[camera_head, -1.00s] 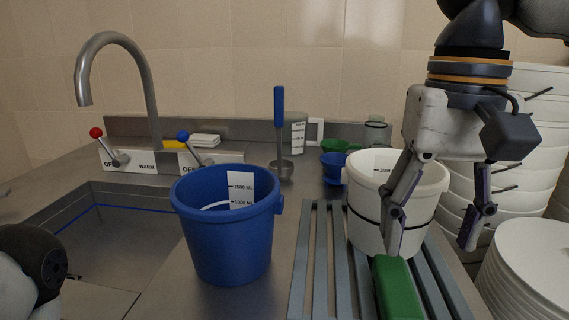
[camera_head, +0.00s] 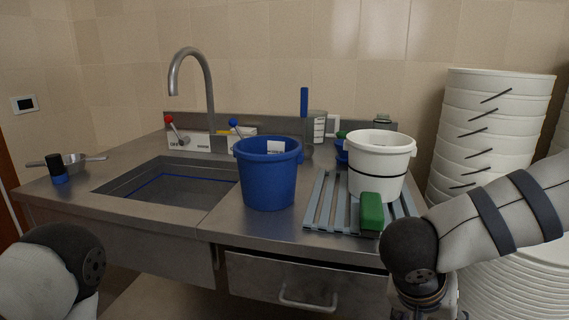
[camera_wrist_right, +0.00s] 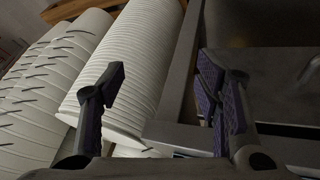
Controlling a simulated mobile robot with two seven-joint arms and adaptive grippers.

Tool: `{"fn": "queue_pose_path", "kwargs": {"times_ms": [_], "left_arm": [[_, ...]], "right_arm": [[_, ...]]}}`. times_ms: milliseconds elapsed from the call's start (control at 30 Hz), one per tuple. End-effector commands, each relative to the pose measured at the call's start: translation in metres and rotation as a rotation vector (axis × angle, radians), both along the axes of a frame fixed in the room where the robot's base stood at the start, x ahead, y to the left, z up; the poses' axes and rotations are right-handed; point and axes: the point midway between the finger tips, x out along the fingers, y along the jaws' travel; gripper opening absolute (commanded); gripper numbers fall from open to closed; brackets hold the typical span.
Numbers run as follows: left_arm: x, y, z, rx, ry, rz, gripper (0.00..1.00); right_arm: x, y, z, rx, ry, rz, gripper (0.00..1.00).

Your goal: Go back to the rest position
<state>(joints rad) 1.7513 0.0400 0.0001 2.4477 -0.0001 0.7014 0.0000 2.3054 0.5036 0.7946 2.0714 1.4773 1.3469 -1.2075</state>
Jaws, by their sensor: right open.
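My right gripper (camera_wrist_right: 162,75) is open and empty in the right wrist view, its two fingers spread apart. In the head view my right arm comes in from the right and bends down at the lower right edge; the fingers are out of that frame. My left arm shows only as a rounded link at the lower left, and the left gripper is out of view. A white bucket (camera_head: 380,165) stands upright on a slatted grey rack (camera_head: 322,208). A green block (camera_head: 371,212) lies in front of that bucket. A blue bucket (camera_head: 268,178) stands left of the rack.
The sink (camera_head: 175,188) with its tap (camera_head: 209,95) is at the left. A drawer (camera_head: 300,283) is below the counter. Stacked white containers (camera_head: 490,130) stand at the right; more stacked white items (camera_wrist_right: 130,70) lie close beside the gripper in the wrist view.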

Motion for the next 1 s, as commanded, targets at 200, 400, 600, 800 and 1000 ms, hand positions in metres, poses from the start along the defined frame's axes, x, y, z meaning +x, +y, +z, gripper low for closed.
{"fn": "queue_pose_path", "kwargs": {"times_ms": [200,400,600,800,1000], "left_arm": [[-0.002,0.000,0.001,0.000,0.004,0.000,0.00],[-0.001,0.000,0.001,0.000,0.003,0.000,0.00],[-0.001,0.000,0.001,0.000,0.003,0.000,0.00],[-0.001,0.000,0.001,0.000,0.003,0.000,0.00],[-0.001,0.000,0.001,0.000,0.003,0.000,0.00]], "right_arm": [[-0.096,0.015,-0.180,0.129,0.025,0.328,0.58],[-0.244,0.016,-0.230,0.356,0.355,0.430,0.58],[-0.301,0.009,-0.230,0.419,0.507,0.431,0.58],[-0.301,0.009,-0.230,0.423,0.508,0.429,0.58],[-0.301,0.010,-0.230,0.422,0.506,0.429,0.58]]}}
